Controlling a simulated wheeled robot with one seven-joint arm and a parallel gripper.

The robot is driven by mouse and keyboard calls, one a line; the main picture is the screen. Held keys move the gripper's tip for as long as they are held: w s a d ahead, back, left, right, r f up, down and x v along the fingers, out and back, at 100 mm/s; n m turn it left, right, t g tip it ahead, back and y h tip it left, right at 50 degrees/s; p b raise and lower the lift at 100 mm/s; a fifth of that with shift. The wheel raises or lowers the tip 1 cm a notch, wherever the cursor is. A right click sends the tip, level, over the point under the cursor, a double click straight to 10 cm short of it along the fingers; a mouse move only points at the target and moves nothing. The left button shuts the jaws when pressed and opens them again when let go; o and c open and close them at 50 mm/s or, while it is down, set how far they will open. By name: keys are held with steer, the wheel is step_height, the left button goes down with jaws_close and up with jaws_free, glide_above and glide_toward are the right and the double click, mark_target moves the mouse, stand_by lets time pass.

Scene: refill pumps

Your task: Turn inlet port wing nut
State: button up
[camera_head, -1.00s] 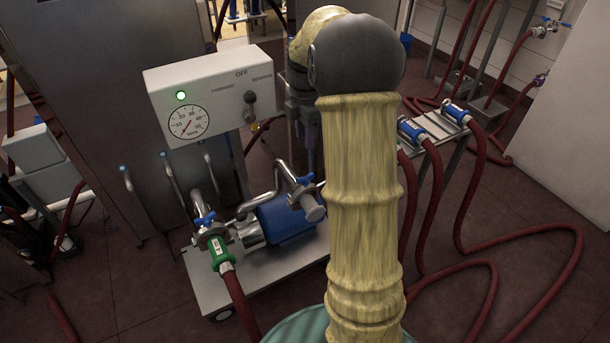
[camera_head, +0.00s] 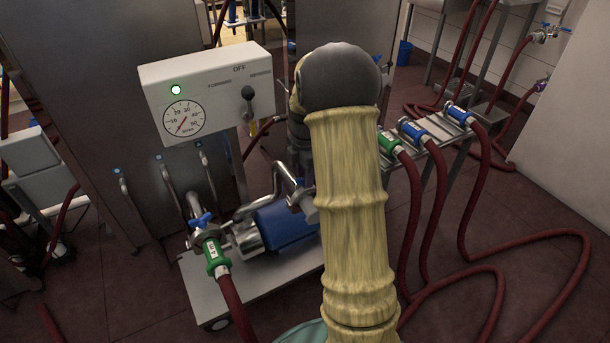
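A pump cart carries a blue pump motor (camera_head: 285,228) with metal pipes. At its left port a blue wing nut (camera_head: 200,220) sits on the metal clamp, above a green hose coupling (camera_head: 214,254). The coupling joins a dark red hose. A second metal port (camera_head: 305,203) is partly hidden behind my arm, and its wing nut cannot be seen. I cannot tell from labels which port is the inlet. My yellow-sleeved arm fills the middle of the view. My gripper is hidden behind the arm, so its opening and contact cannot be seen.
A white control box (camera_head: 210,95) with a gauge, a green light and a lever stands above the cart (camera_head: 200,285). Green and blue couplings with red hoses rest on a rack (camera_head: 440,140) at right. Hoses (camera_head: 500,270) loop over the floor there.

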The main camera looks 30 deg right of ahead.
steer(key=shift+c, duration=0.2)
jaws_close()
